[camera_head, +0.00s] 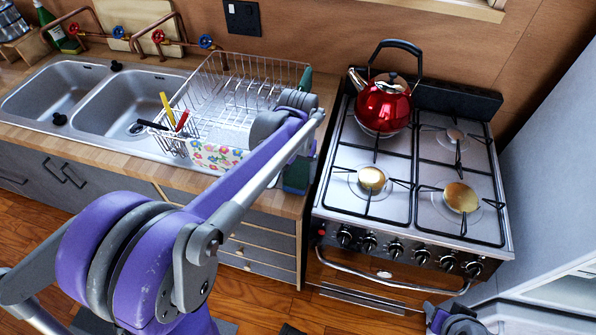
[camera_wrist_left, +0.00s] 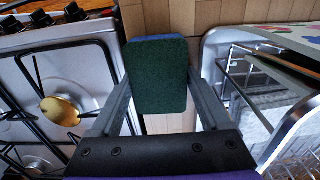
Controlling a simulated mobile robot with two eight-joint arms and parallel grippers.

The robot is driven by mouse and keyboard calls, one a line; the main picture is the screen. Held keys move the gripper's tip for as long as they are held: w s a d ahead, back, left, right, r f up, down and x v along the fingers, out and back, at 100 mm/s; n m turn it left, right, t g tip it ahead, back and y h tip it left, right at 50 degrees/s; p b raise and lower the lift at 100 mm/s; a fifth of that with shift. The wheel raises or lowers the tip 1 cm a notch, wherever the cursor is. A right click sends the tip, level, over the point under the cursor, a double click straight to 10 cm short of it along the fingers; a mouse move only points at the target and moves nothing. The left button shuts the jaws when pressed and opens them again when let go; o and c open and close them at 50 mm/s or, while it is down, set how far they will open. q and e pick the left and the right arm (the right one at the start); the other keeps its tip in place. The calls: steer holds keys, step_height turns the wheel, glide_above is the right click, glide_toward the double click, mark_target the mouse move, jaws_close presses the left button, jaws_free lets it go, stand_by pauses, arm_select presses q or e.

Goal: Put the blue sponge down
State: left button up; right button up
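The blue sponge (camera_wrist_left: 158,78) has a dark green scouring face toward the left wrist camera and a thin blue edge along its top. My left gripper (camera_wrist_left: 157,90) has a finger on each side of it and is shut on it. In the head view the sponge (camera_head: 296,178) shows dark below my left arm's end, over the counter's right end. Whether it touches the counter is unclear. The left fingers are largely hidden there by my own arm. A small part of my right arm (camera_head: 456,321) shows at the bottom right; its fingers cannot be made out.
A wooden counter (camera_head: 271,197) carries a wire dish rack (camera_head: 232,80) left of the sponge, with utensils and a flowered item. A double sink (camera_head: 125,104) lies farther left. A stove (camera_head: 411,165) with a red kettle (camera_head: 384,104) stands close on the right. The bare counter strip between is narrow.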

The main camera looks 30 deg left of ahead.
mark_target(298, 172)
stand_by(0.3)
arm_select(q)
steer(key=shift+r, duration=0.35)
step_height(298, 172, up, 11)
steer(key=p, duration=0.1)
steer(key=s+d+f+m+t, duration=0.1)
steer(key=s+d+f+t, duration=0.1)
steer(key=s+f, duration=0.3)
steer(key=s+d+f+m+t, duration=0.1)
steer(key=s+d+f+t, duration=0.2)
steer(key=s, duration=0.8)
step_height(298, 172, down, 3)
steer(key=shift+d+f+m, duration=0.2)
steer(key=shift+d+m, duration=0.1)
steer(key=shift+d, duration=0.7)
